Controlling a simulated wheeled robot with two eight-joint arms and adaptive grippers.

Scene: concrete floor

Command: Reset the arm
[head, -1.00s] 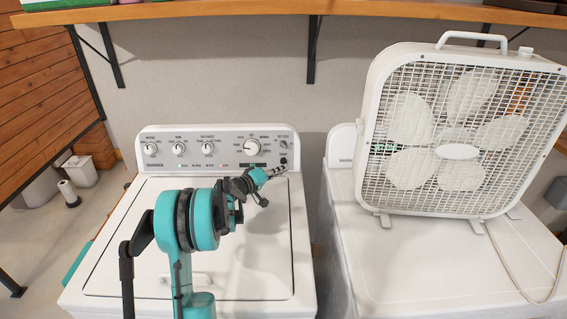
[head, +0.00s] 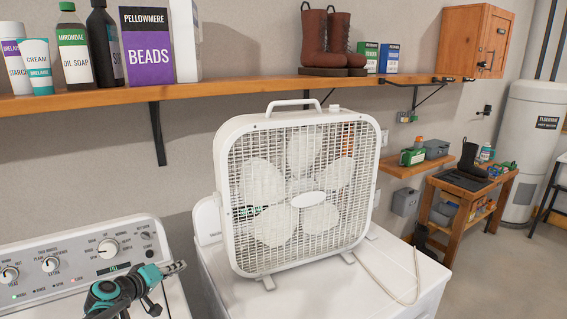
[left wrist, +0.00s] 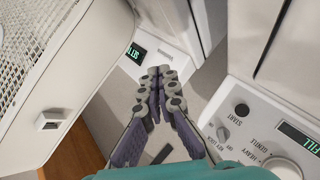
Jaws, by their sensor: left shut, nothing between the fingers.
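My left gripper (head: 177,267) is low in the head view, in front of the washer's control panel (head: 70,262), near its right end. In the left wrist view the two fingers (left wrist: 158,82) meet at their tips, with nothing between them. The washer's panel also shows there at the lower right (left wrist: 240,120), with a START button and a lit display. The gripper's fingers point towards the gap between the two machines. Most of my left arm is below the head view. My right gripper is in neither view.
A white box fan (head: 298,195) stands on the white machine (head: 375,275) to the right, its cord (head: 400,296) trailing over the top. A wooden shelf (head: 230,100) holds bottles, boxes and boots. A small workbench (head: 465,205) and a water heater (head: 532,150) are farther right.

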